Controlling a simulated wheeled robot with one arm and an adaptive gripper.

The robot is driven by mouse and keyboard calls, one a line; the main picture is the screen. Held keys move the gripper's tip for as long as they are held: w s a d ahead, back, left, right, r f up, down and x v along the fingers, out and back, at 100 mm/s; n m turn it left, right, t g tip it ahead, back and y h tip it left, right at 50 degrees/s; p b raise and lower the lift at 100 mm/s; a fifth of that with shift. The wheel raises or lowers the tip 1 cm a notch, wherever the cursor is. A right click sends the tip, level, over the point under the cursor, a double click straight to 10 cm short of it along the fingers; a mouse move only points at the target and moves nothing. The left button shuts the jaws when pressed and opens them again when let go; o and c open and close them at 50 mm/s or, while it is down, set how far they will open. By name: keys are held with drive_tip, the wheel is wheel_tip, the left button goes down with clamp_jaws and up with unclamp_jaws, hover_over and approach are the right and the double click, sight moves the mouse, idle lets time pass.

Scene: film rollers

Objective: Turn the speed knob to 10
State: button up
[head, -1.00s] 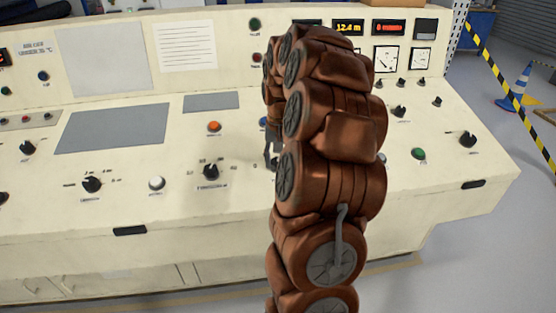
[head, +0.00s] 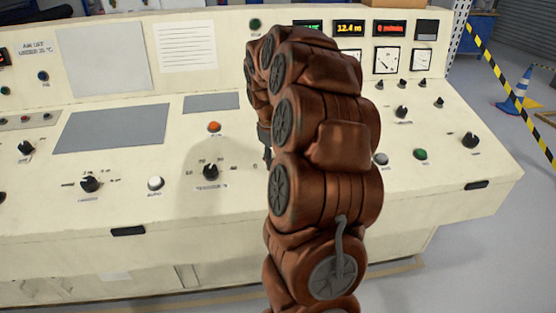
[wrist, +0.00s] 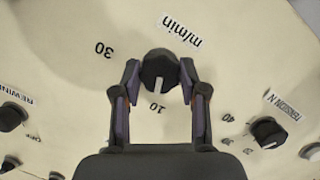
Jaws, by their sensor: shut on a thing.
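The speed knob (wrist: 158,66) is black and round, on the cream panel by an "m/min" label (wrist: 181,30). Its white pointer line points down in the wrist view, toward the "10" mark (wrist: 156,107). The "30" mark (wrist: 103,50) is to its upper left. My gripper (wrist: 160,73) is shut on the knob, one finger on each side. In the head view the tip of my gripper (head: 265,142) shows only in part beside my arm, and the speed knob is hidden behind the arm.
A tension knob (wrist: 267,132) is at the right and a rewind knob (wrist: 10,117) at the left in the wrist view. In the head view, an orange button (head: 214,127), a black knob (head: 210,171) and a green button (head: 421,154) also stand on the panel.

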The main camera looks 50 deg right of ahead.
drive_tip(key=shift+w+r+n, duration=0.1)
drive_tip(key=shift+n, duration=0.4)
drive_tip(key=o, duration=1.1)
drive_tip(key=shift+o, duration=0.2)
wheel_tip(320, 180, up, 12)
drive_tip(key=a, duration=0.1)
drive_tip(key=shift+w+a, duration=0.15)
drive_tip(key=shift+a, duration=0.2)
